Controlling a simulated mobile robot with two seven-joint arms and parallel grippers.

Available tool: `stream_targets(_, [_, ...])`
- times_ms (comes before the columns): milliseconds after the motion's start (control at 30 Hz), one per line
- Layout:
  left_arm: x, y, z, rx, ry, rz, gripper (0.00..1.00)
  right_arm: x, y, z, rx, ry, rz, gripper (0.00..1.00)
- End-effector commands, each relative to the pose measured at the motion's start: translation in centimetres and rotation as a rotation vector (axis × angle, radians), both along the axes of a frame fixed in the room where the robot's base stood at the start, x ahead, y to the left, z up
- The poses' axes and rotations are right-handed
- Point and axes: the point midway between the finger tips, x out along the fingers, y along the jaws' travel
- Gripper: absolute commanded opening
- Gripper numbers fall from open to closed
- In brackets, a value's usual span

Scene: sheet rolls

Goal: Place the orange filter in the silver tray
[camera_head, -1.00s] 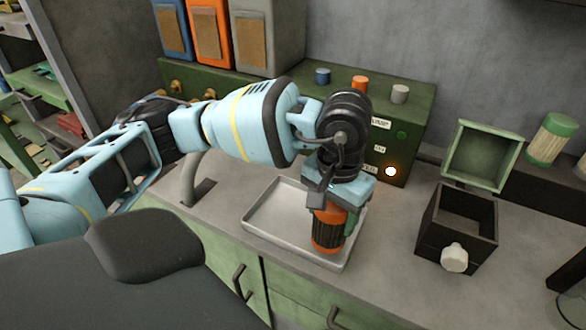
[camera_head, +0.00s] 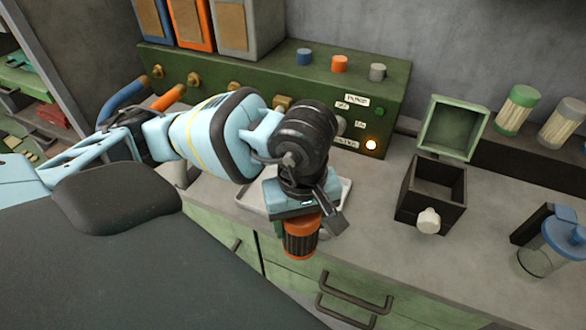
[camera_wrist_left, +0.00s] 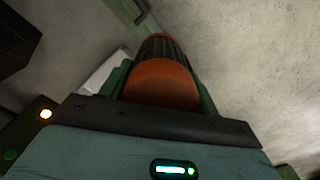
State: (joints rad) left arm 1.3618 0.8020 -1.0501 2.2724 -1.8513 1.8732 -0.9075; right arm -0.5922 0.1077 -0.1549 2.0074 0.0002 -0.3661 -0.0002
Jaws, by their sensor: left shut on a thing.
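The orange filter (camera_head: 300,240), a dark ribbed cylinder with orange ends, hangs upright in my left gripper (camera_head: 302,222). My left gripper is shut on it, and in the left wrist view the filter's orange end (camera_wrist_left: 160,84) shows between the green fingers. The silver tray (camera_head: 341,198) lies on the counter, mostly hidden behind my left gripper. In the head view the filter overlaps the counter's front edge, on the near side of the tray. A pale piece of the tray (camera_wrist_left: 104,72) shows beside the fingers in the wrist view. My right gripper is not in view.
A green control panel (camera_head: 215,83) with knobs and a lit lamp stands behind the tray. A black open box (camera_head: 432,195) with a raised green lid (camera_head: 449,127) stands to the right. A blue-lidded clear container (camera_head: 560,240) is at the far right. Counter between tray and box is clear.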

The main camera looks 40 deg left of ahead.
Motion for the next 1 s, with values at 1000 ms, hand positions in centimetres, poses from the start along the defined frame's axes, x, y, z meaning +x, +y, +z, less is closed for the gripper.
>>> stream_targets(1000, [11.2,9.7,-1.3,-0.001,-0.001,0.01,0.3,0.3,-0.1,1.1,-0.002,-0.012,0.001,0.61])
